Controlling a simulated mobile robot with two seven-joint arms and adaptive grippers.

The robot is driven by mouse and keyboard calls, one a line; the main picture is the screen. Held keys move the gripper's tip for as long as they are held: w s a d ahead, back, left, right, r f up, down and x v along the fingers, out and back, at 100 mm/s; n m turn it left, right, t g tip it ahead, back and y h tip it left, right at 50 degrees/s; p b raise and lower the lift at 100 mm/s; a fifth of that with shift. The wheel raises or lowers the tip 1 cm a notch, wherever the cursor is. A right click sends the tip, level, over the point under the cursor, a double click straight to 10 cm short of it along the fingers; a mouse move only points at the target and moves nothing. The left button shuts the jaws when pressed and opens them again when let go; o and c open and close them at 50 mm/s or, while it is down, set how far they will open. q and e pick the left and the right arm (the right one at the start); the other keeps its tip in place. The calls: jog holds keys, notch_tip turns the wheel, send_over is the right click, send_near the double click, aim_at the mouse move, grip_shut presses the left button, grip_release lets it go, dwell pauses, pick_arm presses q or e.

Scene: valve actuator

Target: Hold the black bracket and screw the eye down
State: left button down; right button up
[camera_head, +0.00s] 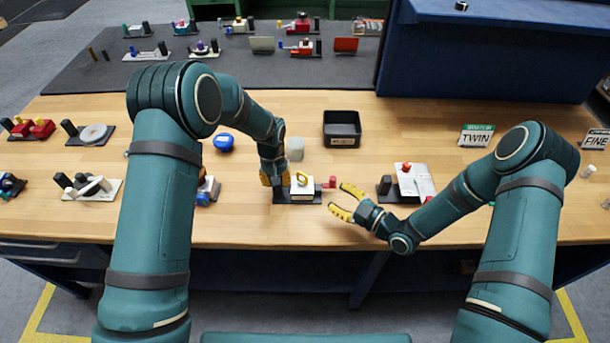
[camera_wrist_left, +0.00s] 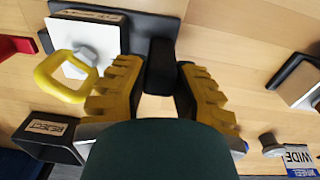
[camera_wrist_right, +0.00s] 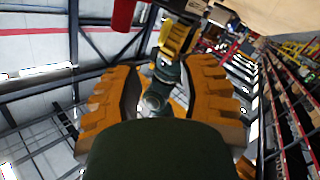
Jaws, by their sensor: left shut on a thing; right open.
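The fixture has a black base plate (camera_head: 283,198) at the table's near middle, carrying a white block (camera_head: 303,190) with a yellow eye (camera_head: 302,178) standing on top. My left gripper (camera_head: 272,176) is shut on the black upright bracket at the plate's left end. In the left wrist view, the black bracket (camera_wrist_left: 160,66) lies between the fingers, with the yellow eye (camera_wrist_left: 62,78) beside them. My right gripper (camera_head: 341,199) is open and empty, right of the fixture, apart from the eye. The red piece (camera_wrist_right: 123,14) shows in the right wrist view.
A black bin (camera_head: 342,127) and a grey cylinder (camera_head: 295,148) stand behind the fixture. A blue object (camera_head: 223,142) lies further left. A white-plated fixture (camera_head: 414,181) sits right of my right gripper. Bare wood lies between the bin and the sign (camera_head: 476,135).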

aim_at(305, 175)
jog(key=shift+n+y, duration=0.6)
jog(key=x, duration=1.1)
jog(key=shift+w+a+r, duration=0.15)
jog(key=shift+a+r, duration=0.1)
jog(key=shift+a, duration=0.15)
